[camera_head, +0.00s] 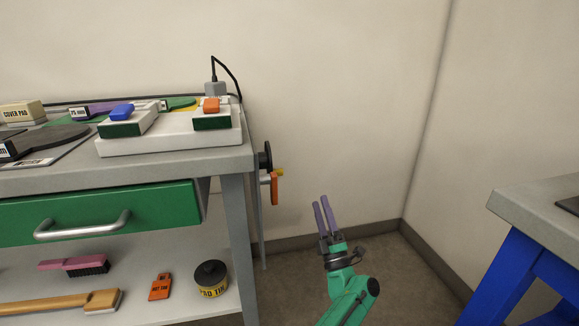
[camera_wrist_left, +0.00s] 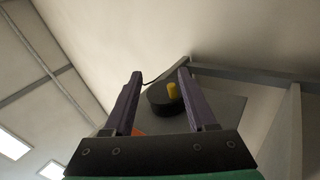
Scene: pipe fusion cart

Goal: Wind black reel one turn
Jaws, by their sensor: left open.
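The black reel (camera_head: 265,157) is mounted on the right side of the cart (camera_head: 236,200), just below the worktop, seen edge-on in the head view. A small yellow knob (camera_head: 280,172) sticks out from it. My left gripper (camera_head: 321,206), with two purple fingers, is open and empty in front of the wall, to the right of and lower than the reel in the head view. In the left wrist view the reel (camera_wrist_left: 158,101) and its yellow knob (camera_wrist_left: 172,90) show between the open fingers (camera_wrist_left: 157,85), apart from them. My right gripper is not in view.
An orange part (camera_head: 274,188) hangs on the cart side just below the reel. A grey table with blue legs (camera_head: 520,268) stands at the right. The floor between cart and table is free. A white device (camera_head: 170,142) sits on the worktop.

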